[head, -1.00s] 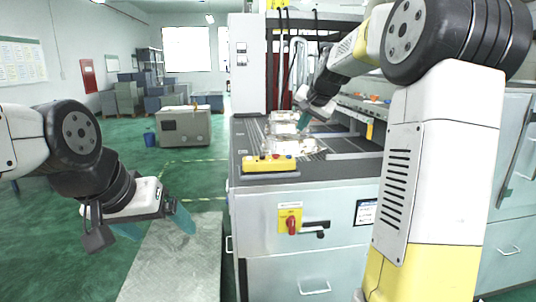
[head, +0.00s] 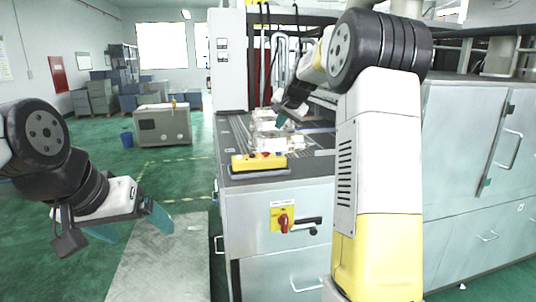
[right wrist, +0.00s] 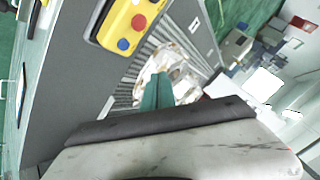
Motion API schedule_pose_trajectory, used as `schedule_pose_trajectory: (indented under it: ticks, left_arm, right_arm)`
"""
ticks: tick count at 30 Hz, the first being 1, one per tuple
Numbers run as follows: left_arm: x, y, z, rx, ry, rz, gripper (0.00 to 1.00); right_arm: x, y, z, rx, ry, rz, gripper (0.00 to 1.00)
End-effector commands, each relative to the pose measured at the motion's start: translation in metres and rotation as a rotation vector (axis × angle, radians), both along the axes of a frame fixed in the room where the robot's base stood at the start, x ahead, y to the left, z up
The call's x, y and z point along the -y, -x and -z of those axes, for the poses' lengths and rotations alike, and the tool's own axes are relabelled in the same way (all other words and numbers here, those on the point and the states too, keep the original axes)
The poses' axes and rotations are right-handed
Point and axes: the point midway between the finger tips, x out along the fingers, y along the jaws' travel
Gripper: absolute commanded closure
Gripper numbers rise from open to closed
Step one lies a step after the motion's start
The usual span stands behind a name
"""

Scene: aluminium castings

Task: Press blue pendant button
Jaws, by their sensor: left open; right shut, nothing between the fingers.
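The yellow pendant (head: 245,163) lies on the dark near end of the workbench in the head view. In the right wrist view the pendant (right wrist: 110,22) is at the top, with a blue button (right wrist: 123,44) at its lower end and a red button (right wrist: 139,21) beside it. My right gripper (head: 279,121) is shut and empty, above the castings and beyond the pendant. Its teal fingers also show in the right wrist view (right wrist: 157,91), below and to the right of the blue button and apart from it. My left gripper (head: 130,226) is open and empty, left of the bench.
Shiny castings (head: 266,141) lie on the slatted bench top behind the pendant. A red rotary switch (head: 283,222) is on the cabinet front. A grey box (head: 163,125) stands on the green floor at the back left. Grey cabinets (head: 470,170) stand at the right.

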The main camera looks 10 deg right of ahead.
Motion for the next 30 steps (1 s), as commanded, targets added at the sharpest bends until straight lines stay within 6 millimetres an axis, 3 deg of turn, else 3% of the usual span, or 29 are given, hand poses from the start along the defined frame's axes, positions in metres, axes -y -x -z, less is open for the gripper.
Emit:
schedule_pose_trajectory:
  ticks: [9, 15, 30]
  left_arm:
    - [0.000, 0.000, 0.000, 0.000, 0.000, 0.000, 0.13]
    - [0.000, 0.000, 0.000, 0.000, 0.000, 0.000, 0.13]
    - [0.000, 0.000, 0.000, 0.000, 0.000, 0.000, 0.13]
  right_arm:
    - [0.001, 0.001, 0.047, -0.004, -0.001, 0.001, 1.00]
    - [0.000, 0.000, 0.065, -0.002, 0.001, 0.001, 1.00]
    - [0.000, 0.000, 0.072, -0.001, 0.001, 0.001, 1.00]
